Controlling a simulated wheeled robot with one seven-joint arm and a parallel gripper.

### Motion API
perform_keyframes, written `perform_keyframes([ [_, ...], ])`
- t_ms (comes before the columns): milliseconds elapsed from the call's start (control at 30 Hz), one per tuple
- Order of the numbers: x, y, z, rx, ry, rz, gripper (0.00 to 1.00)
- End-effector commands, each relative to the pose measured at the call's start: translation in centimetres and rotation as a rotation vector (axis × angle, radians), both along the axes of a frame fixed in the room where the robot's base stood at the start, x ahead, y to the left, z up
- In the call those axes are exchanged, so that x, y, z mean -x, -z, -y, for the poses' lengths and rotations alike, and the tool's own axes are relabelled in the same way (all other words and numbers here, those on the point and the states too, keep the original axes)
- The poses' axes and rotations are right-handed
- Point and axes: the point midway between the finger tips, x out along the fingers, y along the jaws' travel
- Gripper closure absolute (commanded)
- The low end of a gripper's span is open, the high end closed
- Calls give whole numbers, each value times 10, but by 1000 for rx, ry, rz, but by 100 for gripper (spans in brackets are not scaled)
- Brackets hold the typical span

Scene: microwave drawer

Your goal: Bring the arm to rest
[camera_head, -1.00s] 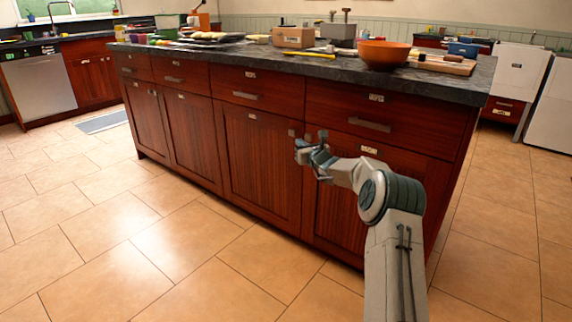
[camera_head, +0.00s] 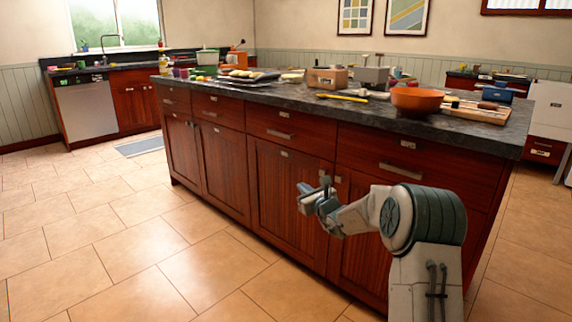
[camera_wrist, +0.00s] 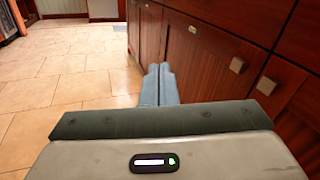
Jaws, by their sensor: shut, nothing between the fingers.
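My gripper (camera_head: 316,192) shows in the head view in front of the red-brown island cabinet doors, below the drawers. In the wrist view its two fingers (camera_wrist: 158,70) lie side by side, pressed together with nothing between them. They point along the cabinet front, over the tiled floor. The arm is bent at the elbow, and its lower link stands at the bottom right of the head view. Whether the gripper touches the cabinet is hard to tell, but the wrist view shows floor beside and beyond the fingers.
The kitchen island (camera_head: 292,165) stands close to my arm, with small door knobs (camera_wrist: 237,64) near the gripper. Its dark counter (camera_head: 455,128) holds an orange bowl (camera_head: 416,100), a wooden board (camera_head: 474,109) and other items.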

Motion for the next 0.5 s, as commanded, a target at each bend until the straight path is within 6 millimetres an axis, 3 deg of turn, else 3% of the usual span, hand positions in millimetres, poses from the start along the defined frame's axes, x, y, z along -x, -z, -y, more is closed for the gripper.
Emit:
perform_keyframes([
  [33,14,-40,-17,74,-60,25,100],
  [100,37,-72,-38,195,-154,55,100],
  [300,113,-141,-86,540,-420,137,100],
  [500,198,-190,-110,874,-674,205,100],
])
